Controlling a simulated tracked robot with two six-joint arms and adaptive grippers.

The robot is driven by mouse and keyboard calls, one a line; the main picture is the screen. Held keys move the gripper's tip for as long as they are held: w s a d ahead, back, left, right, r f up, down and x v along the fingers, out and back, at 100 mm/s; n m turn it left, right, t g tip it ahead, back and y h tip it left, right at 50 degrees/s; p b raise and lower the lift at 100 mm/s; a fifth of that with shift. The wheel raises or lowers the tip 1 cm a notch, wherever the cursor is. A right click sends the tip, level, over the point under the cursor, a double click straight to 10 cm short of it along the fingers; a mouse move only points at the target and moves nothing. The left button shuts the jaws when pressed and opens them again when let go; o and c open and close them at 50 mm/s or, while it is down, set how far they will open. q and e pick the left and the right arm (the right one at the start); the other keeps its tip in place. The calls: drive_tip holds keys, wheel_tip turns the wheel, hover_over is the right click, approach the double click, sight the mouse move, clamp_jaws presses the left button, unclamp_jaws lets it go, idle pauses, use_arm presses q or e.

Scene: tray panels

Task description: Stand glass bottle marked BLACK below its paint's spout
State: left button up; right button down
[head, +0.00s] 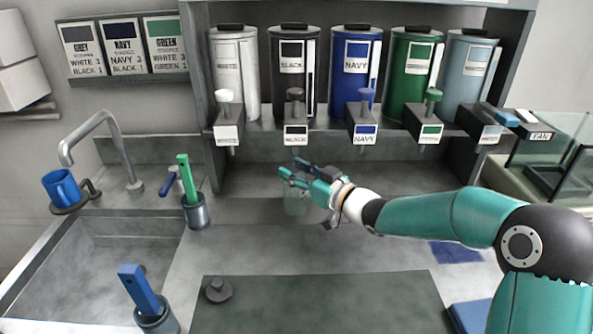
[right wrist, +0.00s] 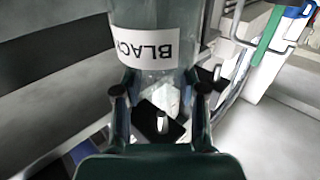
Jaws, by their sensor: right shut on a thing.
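My right gripper (head: 308,178) is shut on a clear glass bottle (head: 295,204), which shows faintly beneath the fingers. In the right wrist view the fingers (right wrist: 160,92) lie either side of the glass, and its white label (right wrist: 144,48) reads BLACK, upside down in the picture. The black paint dispenser (head: 293,75) stands second from the left on the shelf, with its spout block (head: 295,135) marked BLACK. The bottle is lower than this spout and roughly in line with it in the head view. I cannot tell whether its base touches the counter. My left gripper is not in view.
White (head: 233,75), navy (head: 356,75), green (head: 412,75) and grey (head: 466,75) dispensers share the shelf. A cup with a green-handled tool (head: 196,213) stands left of the bottle, beside the sink (head: 100,255). A dark mat (head: 315,303) lies in front.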

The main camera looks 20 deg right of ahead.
drive_tip(key=c, duration=0.7)
unclamp_jaws()
drive_tip(key=shift+o, duration=0.2)
drive_tip(key=shift+r, duration=0.1)
drive_tip(key=v, duration=1.2)
drive_tip(key=shift+b, duration=0.3)
